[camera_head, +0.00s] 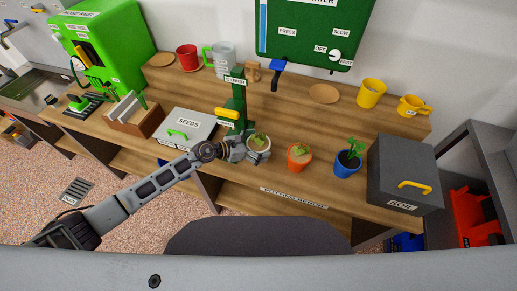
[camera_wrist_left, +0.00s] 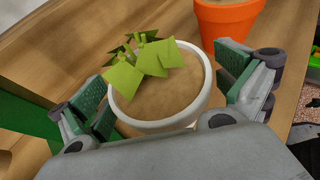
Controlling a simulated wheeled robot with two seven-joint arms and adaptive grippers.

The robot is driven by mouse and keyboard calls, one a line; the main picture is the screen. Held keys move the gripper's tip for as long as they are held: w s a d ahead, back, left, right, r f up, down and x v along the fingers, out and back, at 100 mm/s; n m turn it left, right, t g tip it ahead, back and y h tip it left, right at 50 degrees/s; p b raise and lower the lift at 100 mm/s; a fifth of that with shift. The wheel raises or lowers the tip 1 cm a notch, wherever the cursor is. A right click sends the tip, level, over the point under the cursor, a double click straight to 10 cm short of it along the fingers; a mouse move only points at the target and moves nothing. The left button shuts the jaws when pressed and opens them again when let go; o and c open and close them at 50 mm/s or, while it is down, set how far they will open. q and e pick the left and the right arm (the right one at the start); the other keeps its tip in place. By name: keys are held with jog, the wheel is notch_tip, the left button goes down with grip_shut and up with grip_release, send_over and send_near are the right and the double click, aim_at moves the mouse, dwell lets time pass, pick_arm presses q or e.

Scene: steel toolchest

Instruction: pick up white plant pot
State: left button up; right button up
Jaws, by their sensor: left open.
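The white plant pot (camera_head: 264,145) stands on the wooden bench, holding brown soil and a small light-green plant. In the left wrist view the white plant pot (camera_wrist_left: 187,118) sits between the two green-padded fingers of my left gripper (camera_wrist_left: 165,98). The fingers are spread, with a gap on the right side; the left finger is close to the rim, and I cannot tell whether it touches. In the head view my left gripper (camera_head: 244,150) is at the pot's left side and hides part of it. My right gripper is in neither view.
An orange pot (camera_head: 299,157) and a blue pot (camera_head: 347,164) stand to the right, then a grey soil box (camera_head: 404,175). A green dibber stand (camera_head: 236,108) is just behind my gripper. A grey seeds box (camera_head: 186,130) is left. The bench's front edge is close.

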pick_arm(q)
jog(key=shift+c, duration=0.3)
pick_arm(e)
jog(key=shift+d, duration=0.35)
pick_arm(q)
jog(key=c, duration=1.2)
jog(key=shift+r, duration=0.1)
jog(key=shift+r, duration=0.1)
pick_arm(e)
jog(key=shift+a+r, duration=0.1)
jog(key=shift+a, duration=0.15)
